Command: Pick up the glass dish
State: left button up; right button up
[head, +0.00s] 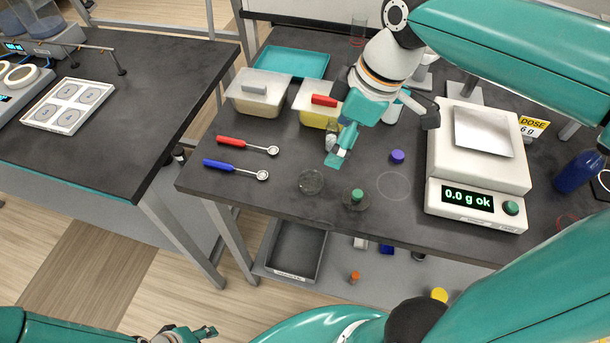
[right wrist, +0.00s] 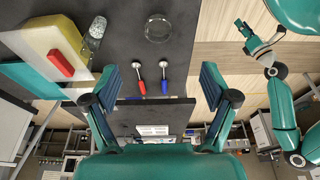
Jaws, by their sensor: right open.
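The glass dish (head: 311,182) is a small, clear, round dish lying on the dark bench near its front edge. It also shows at the top of the right wrist view (right wrist: 158,30), with nothing in it that I can make out. My right gripper (head: 338,157) is above the bench, behind and right of the dish in the head view. In the right wrist view its two fingers (right wrist: 161,78) are wide apart and empty, and the dish is beyond them, untouched. My left gripper (head: 190,333) is low at the bottom left, away from the bench; its opening is unclear.
A red spoon (head: 247,145) and a blue spoon (head: 236,169) lie left of the dish. A green-topped item (head: 356,198) stands close on its right. Two lidded tubs (head: 258,93) (head: 317,107) stand behind. A scale (head: 478,180) reading 0.0 g stands right.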

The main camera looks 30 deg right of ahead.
send_near(309, 184)
jog(key=shift+x, duration=3.7)
jog(key=c, duration=1.1)
jog(key=shift+o, duration=0.2)
jog(key=shift+r, duration=0.1)
